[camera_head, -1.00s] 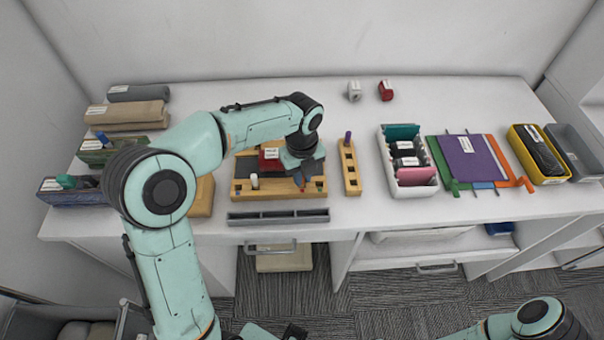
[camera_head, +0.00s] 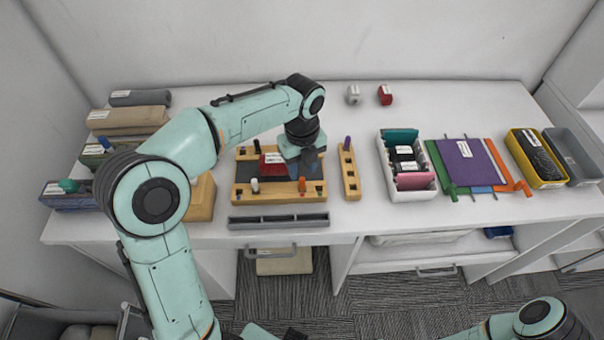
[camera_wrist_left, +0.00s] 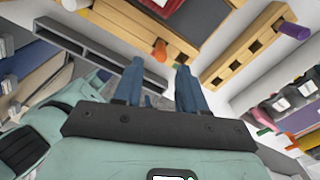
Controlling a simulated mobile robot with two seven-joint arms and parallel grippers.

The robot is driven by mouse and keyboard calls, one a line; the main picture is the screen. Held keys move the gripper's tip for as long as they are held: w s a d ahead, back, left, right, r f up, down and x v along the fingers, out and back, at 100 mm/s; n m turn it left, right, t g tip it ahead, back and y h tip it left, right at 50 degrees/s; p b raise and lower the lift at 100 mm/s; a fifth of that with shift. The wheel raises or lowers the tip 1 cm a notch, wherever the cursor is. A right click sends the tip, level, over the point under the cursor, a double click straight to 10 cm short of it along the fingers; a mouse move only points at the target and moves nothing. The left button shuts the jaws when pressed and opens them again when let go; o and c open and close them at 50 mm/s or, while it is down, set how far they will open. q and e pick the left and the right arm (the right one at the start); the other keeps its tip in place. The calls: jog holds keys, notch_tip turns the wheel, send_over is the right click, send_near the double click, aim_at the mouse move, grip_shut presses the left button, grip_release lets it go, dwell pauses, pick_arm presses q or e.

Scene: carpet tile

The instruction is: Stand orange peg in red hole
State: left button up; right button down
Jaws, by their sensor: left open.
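The orange peg (camera_head: 302,184) stands upright in the front rail of the wooden board (camera_head: 268,195), right of the middle. It also shows in the left wrist view (camera_wrist_left: 160,50), beyond the fingertips. My left gripper (camera_head: 304,166) is above the board, just behind the peg and apart from it. In the left wrist view my left gripper (camera_wrist_left: 158,70) has its two blue fingers spread with nothing between them. The peg hides the hole it stands in, and I cannot make out a red hole marking. My right gripper is not in view.
A white peg (camera_head: 255,185) and a black peg (camera_head: 257,146) stand in the board near a labelled red block (camera_head: 272,165). A grey tray (camera_head: 278,221) lies in front. A wooden rail (camera_head: 349,172) with a purple peg (camera_head: 347,143) stands right.

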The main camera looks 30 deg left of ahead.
aim_at(302, 179)
pick_arm(q)
notch_tip(302, 179, up, 6)
jog(key=p, duration=0.1)
jog(key=shift+r, duration=0.25)
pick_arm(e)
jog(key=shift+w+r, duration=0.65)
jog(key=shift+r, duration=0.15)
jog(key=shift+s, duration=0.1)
